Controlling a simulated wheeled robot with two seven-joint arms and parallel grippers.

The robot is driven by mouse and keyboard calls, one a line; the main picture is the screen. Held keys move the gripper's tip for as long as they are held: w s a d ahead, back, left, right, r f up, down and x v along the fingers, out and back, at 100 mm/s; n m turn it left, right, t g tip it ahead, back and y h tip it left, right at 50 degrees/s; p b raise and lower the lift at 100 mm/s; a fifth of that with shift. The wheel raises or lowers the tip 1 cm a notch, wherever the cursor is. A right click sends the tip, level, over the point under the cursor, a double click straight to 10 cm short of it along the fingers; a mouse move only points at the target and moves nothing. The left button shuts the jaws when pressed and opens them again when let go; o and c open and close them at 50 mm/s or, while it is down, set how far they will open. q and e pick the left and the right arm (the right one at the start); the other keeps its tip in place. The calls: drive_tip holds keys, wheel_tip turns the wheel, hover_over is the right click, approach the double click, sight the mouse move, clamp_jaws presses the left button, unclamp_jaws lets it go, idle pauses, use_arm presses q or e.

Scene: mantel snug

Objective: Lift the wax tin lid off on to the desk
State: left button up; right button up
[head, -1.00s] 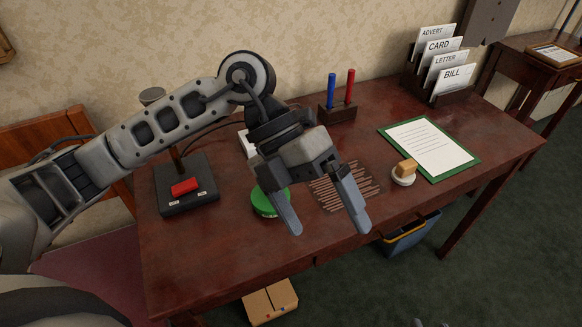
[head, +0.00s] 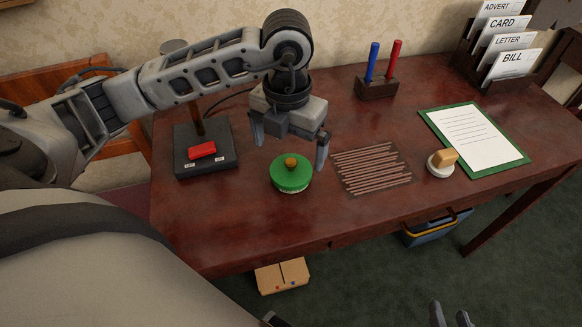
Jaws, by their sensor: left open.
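The wax tin (head: 293,189) sits on the desk (head: 240,230), with only a thin pale strip of its side showing under the lid. Its green lid (head: 289,177) is on top and has a brown knob (head: 291,162). My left gripper (head: 290,153) is open and empty. Its fingers point down, one up and to the left of the lid and one at its upper right. I cannot tell how high they are above the lid. My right gripper (head: 450,315) shows only as fingertips at the bottom edge, apart from each other and far from the tin.
A black box with a red button (head: 201,150) stands left of the tin. A slatted mat (head: 370,168) lies to the right, then a stamp (head: 442,162) and a green-edged paper (head: 475,138). A pen stand (head: 376,88) and letter rack (head: 505,50) are behind. The desk front is clear.

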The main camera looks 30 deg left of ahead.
sight(290, 162)
use_arm(q)
drive_tip(key=f, duration=0.5)
drive_tip(key=shift+w+f, duration=0.15)
drive_tip(key=shift+w, duration=0.05)
drive_tip(key=shift+d, duration=0.1)
drive_tip(key=c, duration=0.9)
